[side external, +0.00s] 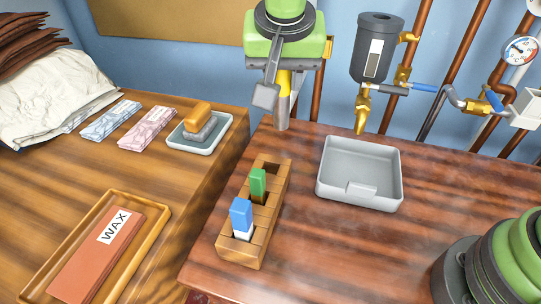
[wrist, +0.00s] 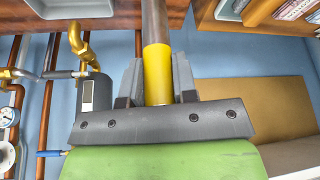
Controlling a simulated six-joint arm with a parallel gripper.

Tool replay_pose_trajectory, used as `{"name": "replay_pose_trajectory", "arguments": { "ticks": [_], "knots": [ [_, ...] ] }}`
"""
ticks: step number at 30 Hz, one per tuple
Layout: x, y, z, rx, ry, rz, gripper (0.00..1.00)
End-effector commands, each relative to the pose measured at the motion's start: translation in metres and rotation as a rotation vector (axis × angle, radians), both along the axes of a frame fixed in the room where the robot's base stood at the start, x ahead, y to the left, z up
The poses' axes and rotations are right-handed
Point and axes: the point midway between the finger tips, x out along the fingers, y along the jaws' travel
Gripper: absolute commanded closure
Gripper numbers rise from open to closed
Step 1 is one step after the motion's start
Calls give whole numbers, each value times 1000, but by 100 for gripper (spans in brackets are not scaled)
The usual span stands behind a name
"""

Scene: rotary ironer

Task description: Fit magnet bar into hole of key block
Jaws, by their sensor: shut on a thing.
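The magnet bar has a yellow upper part and a grey lower part. My gripper (wrist: 157,78) is shut on the yellow part (wrist: 157,74), and the grey part (wrist: 154,22) sticks out past the fingers. In the side external view my gripper (side external: 282,82) holds the bar (side external: 282,112) roughly upright behind the key block, its lower end near the table's back edge. The wooden key block (side external: 226,252) stands on the right-hand table. A blue-topped key (side external: 241,214) and a green key (side external: 258,185) stand in it. Its far hole (side external: 271,168) is empty.
A grey tray (side external: 358,202) sits right of the block under a brass tap (side external: 362,112) and dark canister (side external: 377,48). Pipes line the back wall. On the left table are a wax tray (side external: 71,297), a dish (side external: 199,146) and cloth (side external: 45,107).

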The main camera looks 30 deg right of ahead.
Motion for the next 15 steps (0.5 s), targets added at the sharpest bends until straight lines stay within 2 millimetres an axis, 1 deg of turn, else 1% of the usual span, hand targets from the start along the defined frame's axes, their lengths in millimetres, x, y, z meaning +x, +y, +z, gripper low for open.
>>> {"name": "replay_pose_trajectory", "arguments": {
  "ticks": [1,5,12,15],
  "knots": [
    [1,8,-10,-1,2,5,100],
    [2,18,-25,1,-1,5,100],
    [1,19,-71,-1,2,5,100],
    [2,20,-83,2,-1,3,100]
  ]
}}
